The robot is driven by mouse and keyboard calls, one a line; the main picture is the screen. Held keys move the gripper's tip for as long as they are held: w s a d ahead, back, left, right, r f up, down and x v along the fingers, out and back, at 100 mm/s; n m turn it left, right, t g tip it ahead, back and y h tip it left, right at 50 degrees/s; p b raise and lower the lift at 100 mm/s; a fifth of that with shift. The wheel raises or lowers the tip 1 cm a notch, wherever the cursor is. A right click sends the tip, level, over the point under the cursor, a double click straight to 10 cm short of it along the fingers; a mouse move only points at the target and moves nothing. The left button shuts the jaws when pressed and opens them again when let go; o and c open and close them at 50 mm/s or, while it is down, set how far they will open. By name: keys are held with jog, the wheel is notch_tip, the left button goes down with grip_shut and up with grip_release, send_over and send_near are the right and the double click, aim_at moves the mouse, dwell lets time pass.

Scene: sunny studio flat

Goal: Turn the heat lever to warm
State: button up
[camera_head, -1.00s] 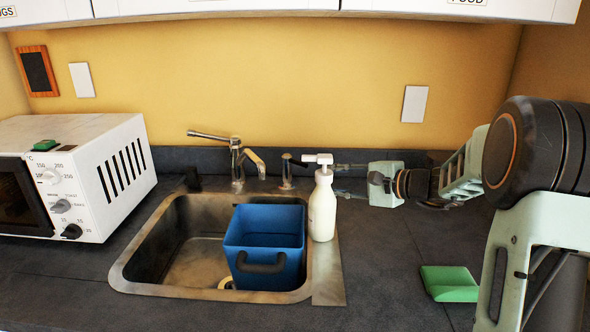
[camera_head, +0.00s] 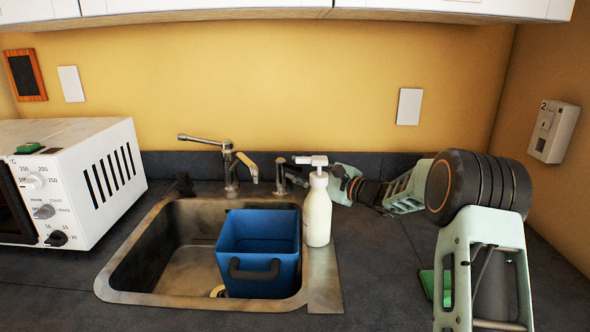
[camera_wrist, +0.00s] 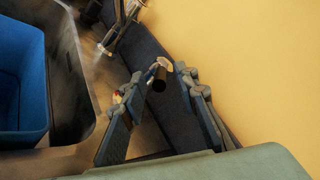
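The heat lever (camera_head: 281,176) is a small metal post with a dark handle, behind the sink and right of the tap (camera_head: 231,166). In the wrist view, the dark round end of the lever (camera_wrist: 159,82) shows between my fingertips. My gripper (camera_head: 299,170) is at the lever from the right, behind the white pump bottle (camera_head: 317,215), which hides part of it. In the wrist view, my gripper (camera_wrist: 158,76) is open, with a finger on each side of the lever. I cannot tell whether either finger touches it.
A blue bin (camera_head: 262,251) stands in the metal sink (camera_head: 130,262). A white toaster oven (camera_head: 100,208) stands at the left. A green object (camera_head: 427,284) lies on the counter, partly behind my arm. A white box (camera_head: 553,131) hangs on the right wall.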

jog(key=shift+w+a, duration=0.45)
jog(key=shift+a, duration=0.05)
grip_shut()
